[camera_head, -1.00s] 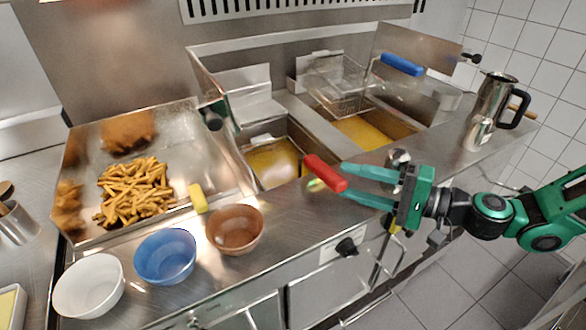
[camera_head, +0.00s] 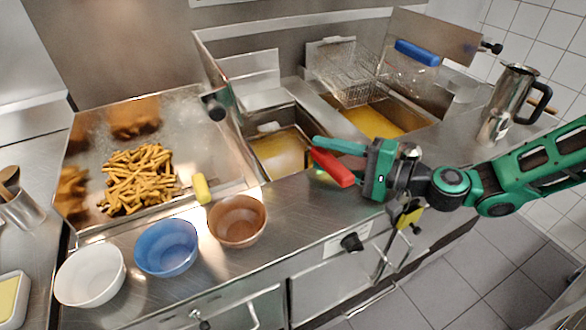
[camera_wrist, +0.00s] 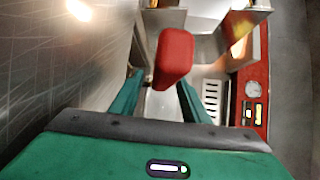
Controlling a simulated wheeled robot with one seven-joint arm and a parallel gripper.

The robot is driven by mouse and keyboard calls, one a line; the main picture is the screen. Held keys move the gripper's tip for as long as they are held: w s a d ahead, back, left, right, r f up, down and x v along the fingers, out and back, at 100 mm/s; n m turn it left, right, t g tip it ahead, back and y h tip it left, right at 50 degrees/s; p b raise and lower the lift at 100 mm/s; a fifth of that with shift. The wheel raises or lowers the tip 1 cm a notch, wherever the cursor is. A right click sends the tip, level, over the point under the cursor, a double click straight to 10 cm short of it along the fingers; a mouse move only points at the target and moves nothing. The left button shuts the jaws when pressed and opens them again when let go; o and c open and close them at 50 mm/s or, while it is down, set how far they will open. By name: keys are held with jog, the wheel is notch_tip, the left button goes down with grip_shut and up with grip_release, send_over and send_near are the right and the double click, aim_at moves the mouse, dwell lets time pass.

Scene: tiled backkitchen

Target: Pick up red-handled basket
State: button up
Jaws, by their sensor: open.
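The red handle (camera_head: 332,167) of the basket sticks out over the counter's front edge by the left fryer well. Its basket's wire body is not clearly visible. My open gripper (camera_head: 343,160) is at the handle, with one green finger just behind it; the other finger is mostly hidden in the head view. In the wrist view, the red handle (camera_wrist: 174,58) shows ahead, in the gap between my two fingers (camera_wrist: 160,98). I cannot tell whether either finger touches it.
The left fryer well (camera_head: 280,154) holds yellow oil. A fries tray (camera_head: 200,150), white bowl (camera_head: 90,276), blue bowl (camera_head: 166,247) and brown bowl (camera_head: 238,220) are left. A steel jug (camera_head: 507,104) stands right.

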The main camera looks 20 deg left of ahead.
jog(key=shift+w+a+f, duration=0.1)
jog(key=shift+w+a, duration=0.05)
jog(key=shift+a, duration=0.6)
jog(key=shift+w+a, duration=0.1)
jog(key=shift+a, duration=0.6)
grip_shut()
dwell(0.3)
